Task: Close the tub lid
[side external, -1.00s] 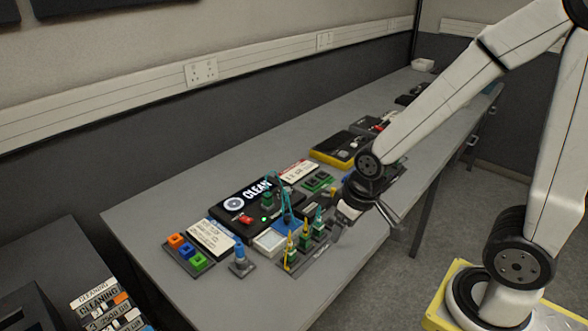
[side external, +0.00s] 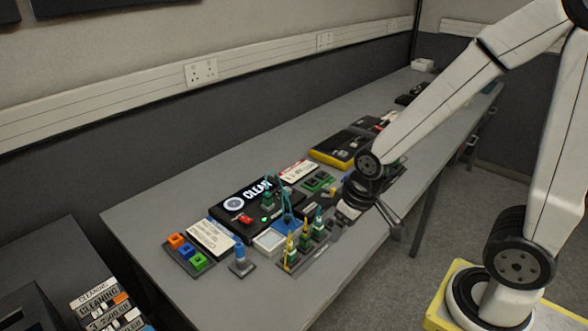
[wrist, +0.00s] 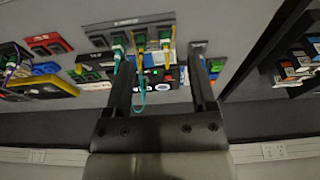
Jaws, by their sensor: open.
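A small pale box (side external: 268,241), which looks like the tub, sits on the bench between the blue-topped post and the upright green connectors. I cannot tell how its lid stands at this size. My gripper (side external: 338,222) hangs over the front edge of the bench, to the right of the box and apart from it. In the wrist view my gripper (wrist: 160,56) has its two dark fingers wide apart, with nothing visibly held between them. Cables and connectors show beyond the fingers there, and I cannot pick out the tub clearly.
Green connectors (side external: 304,245) with yellow and teal cables stand between the box and my gripper. A blue-topped post (side external: 240,256) stands to the left. The near-left bench top is clear.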

